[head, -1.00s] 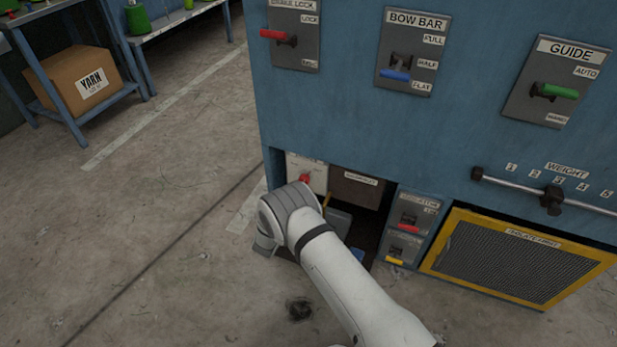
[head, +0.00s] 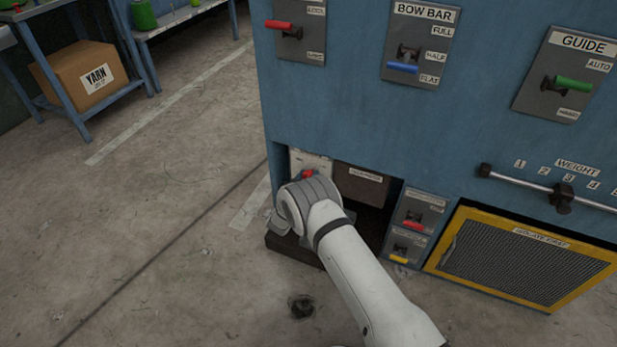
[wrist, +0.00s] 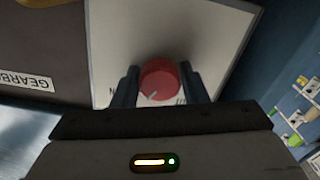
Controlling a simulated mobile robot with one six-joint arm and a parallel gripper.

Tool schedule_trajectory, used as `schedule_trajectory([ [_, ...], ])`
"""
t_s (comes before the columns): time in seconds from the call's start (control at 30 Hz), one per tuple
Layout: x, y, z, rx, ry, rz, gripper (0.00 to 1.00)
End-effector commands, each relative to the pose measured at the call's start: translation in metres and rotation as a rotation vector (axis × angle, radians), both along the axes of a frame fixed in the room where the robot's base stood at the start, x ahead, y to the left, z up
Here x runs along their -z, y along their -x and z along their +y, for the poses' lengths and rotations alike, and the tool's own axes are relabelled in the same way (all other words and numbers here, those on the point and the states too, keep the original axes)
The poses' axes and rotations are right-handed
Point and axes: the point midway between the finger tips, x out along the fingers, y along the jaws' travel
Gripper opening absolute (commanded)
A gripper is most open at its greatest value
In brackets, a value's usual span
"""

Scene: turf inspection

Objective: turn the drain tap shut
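A round red knob (wrist: 160,80) with a pale pointer mark sits on a white plate (wrist: 150,35) in the wrist view. In the head view its red top (head: 307,174) shows above my wrist, on the white plate (head: 311,160) in the machine's low recess. I cannot read a drain tap label; the plate's lettering is mostly hidden. My gripper (wrist: 161,84) is open, with one finger on each side of the knob and little space between. I cannot tell whether the fingers touch it. In the head view my wrist hides the fingers.
A dark gearbox cover (head: 361,185) is beside the plate. Small panels with a red lever (head: 413,226) and a yellow lever (head: 399,259) are to the right, then a yellow-framed mesh guard (head: 520,262).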

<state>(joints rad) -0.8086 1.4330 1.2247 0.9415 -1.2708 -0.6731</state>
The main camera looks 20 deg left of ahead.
Motion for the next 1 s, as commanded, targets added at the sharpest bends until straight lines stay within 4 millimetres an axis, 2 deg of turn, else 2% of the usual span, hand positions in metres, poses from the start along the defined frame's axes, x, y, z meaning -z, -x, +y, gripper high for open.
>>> schedule_trajectory([
  [0.07, -0.0001, -0.0001, -0.0003, 0.0, 0.0, 0.0, 0.33],
  [0.3, -0.0001, -0.0003, -0.0006, 0.001, 0.0, 0.0, 0.13],
  [0.67, 0.0009, -0.0006, -0.0007, 0.002, 0.058, 0.004, 0.13],
  [1.0, 0.0019, -0.0012, -0.0005, 0.002, 0.305, 0.023, 0.13],
])
